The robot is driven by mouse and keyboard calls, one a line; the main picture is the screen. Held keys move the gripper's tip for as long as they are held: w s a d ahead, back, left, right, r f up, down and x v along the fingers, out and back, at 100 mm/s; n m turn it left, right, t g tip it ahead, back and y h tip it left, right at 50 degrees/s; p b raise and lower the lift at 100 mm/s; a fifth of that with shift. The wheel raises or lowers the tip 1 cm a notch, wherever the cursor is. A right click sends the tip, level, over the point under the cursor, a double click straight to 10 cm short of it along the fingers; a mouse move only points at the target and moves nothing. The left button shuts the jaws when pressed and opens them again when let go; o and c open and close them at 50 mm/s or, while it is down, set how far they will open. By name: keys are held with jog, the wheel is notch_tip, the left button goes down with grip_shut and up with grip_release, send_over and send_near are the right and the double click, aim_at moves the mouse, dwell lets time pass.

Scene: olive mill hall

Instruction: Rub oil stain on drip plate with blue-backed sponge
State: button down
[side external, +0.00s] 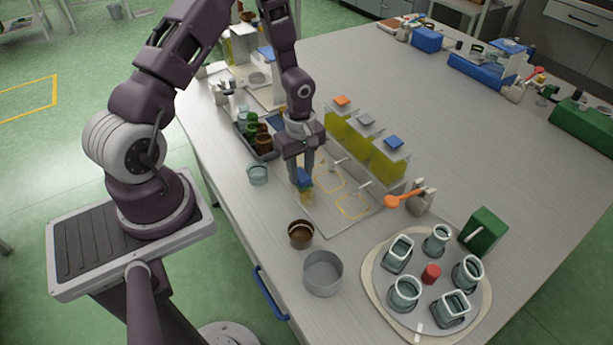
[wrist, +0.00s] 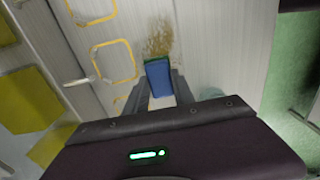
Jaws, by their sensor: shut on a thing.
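My gripper (side external: 303,165) points down over the drip plate (side external: 333,221) and is shut on the blue-backed sponge (side external: 304,179). In the wrist view the sponge (wrist: 158,77) sits between the fingertips, blue back showing, with a thin green edge. A brown oil stain (wrist: 158,38) lies on the plate just beyond the sponge. In the side view a brownish patch (side external: 306,195) shows just below the sponge. I cannot tell whether the sponge touches the plate. The drip plate also shows in the wrist view (wrist: 190,22), with yellow outlines marked on it.
Oil containers (side external: 366,143) with coloured lids stand behind the plate. A brown cup (side external: 301,234), a grey pot (side external: 323,273) and a small teal cup (side external: 258,175) stand near the front edge. A round tray (side external: 372,279) with several glass jars is at right. A dark bottle crate (side external: 262,152) is at left.

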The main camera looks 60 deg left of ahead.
jog(key=shift+a+f, duration=0.1)
jog(key=shift+a, duration=1.1)
jog(key=shift+d, duration=5.8)
jog(key=shift+s, duration=0.3)
jog(key=shift+a, duration=5.75)
jog(key=shift+d, duration=5.75)
notch_tip(320, 180, up, 8)
jog(key=shift+r, duration=0.2)
